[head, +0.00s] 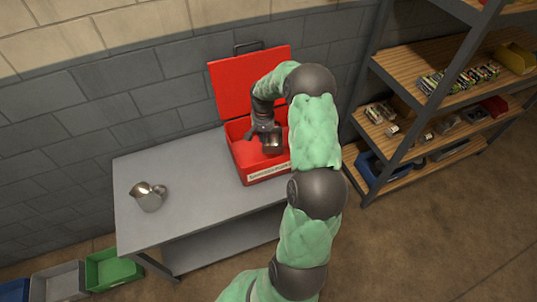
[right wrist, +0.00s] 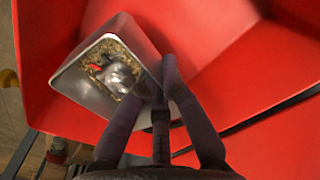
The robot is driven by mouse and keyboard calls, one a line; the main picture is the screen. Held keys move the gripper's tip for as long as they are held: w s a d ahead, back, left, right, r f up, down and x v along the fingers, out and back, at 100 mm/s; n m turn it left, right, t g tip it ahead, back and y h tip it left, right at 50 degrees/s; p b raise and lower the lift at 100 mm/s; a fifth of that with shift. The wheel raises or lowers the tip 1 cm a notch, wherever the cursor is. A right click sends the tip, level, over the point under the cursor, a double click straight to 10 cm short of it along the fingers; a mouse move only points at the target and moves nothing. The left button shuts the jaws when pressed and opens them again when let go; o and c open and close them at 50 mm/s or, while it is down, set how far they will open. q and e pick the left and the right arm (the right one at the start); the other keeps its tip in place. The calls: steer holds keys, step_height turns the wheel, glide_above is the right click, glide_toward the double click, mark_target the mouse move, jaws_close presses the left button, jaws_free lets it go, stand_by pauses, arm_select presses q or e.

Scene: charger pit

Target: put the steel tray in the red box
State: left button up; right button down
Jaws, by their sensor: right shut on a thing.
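The red box (head: 240,163) stands on the grey table with its lid (head: 230,88) raised at the back. My right gripper (head: 264,132) is over the box's opening, pointing down. It is shut on the steel tray (head: 273,148), a small grey metal container. In the right wrist view the gripper (right wrist: 160,82) pinches one wall of the steel tray (right wrist: 76,95). The tray looks tilted, with small yellowish bits and a shiny piece inside. Red surfaces surround much of it; I cannot tell whether it touches the box floor. My left gripper is not in view.
A steel jug (head: 149,196) stands on the left of the grey table (head: 195,215). A wooden-shelved rack (head: 435,100) with goods stands at the right. Green (head: 108,268) and grey bins (head: 58,282) sit at lower left. Tabletop between jug and box is clear.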

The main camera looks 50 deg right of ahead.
mark_target(264, 157)
step_height(264, 157, down, 10)
steer(key=b, duration=0.3)
steer(key=shift+r, duration=0.15)
steer(key=shift+f+b, duration=0.2)
steer(key=shift+b, duration=0.1)
steer(key=c, duration=1.4)
jaws_free()
step_height(264, 157, up, 12)
steer(key=p, duration=0.4)
steer(key=shift+r+p, duration=0.2)
steer(key=shift+p, duration=0.1)
